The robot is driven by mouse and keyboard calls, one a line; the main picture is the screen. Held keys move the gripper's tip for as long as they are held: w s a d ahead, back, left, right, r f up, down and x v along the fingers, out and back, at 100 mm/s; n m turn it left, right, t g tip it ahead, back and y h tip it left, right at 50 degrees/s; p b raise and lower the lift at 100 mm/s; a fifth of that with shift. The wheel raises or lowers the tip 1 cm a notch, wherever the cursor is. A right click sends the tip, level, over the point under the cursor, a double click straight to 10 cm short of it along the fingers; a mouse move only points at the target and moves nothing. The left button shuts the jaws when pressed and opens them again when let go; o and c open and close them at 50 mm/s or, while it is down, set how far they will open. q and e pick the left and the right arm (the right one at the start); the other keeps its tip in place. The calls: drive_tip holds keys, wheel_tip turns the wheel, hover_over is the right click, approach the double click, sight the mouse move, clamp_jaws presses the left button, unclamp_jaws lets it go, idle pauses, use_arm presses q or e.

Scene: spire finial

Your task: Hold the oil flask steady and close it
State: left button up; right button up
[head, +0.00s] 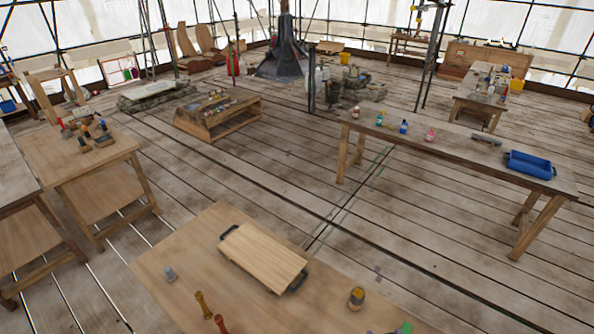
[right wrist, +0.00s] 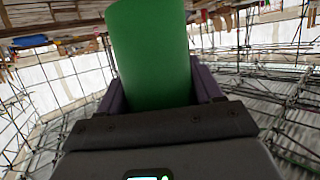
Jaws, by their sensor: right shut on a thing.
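My right gripper (right wrist: 152,88) is shut on a smooth green cylinder (right wrist: 150,45), which stands out between its purple fingers in the right wrist view. The frames do not show whether this cylinder is the oil flask or a part of it. In the head view a small green thing (head: 404,327) shows at the bottom edge, at the near table's right side; it may be the same cylinder. A small yellow and dark jar (head: 357,298) stands on the near table. I cannot tell which thing is the oil flask. My left gripper is not in view.
The near table (head: 190,235) bears a wooden board with dark handles (head: 262,258), a grey piece (head: 170,273), a brass piece (head: 203,304) and a red piece (head: 220,323). A long bench (head: 470,150) holds small bottles and a blue tray (head: 530,164). Plank floor lies between.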

drive_tip(key=shift+s+r+p, duration=0.3)
drive_tip(key=shift+r+p, duration=0.2)
drive_tip(key=shift+r, duration=0.35)
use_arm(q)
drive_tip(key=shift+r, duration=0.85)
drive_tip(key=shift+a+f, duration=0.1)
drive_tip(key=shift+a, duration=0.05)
use_arm(e)
drive_tip(key=a+r+n+g+y, duration=0.1)
drive_tip(key=a+r+n+y, duration=0.3)
drive_tip(key=a, duration=0.3)
drive_tip(key=w+a+r+n+g+y, duration=0.1)
drive_tip(key=a+r+n+y, duration=0.3)
drive_tip(key=a, duration=0.4)
drive_tip(key=shift+a+r+g+y, duration=0.25)
drive_tip(key=shift+r+g+y, duration=0.3)
drive_tip(key=shift+r, duration=0.65)
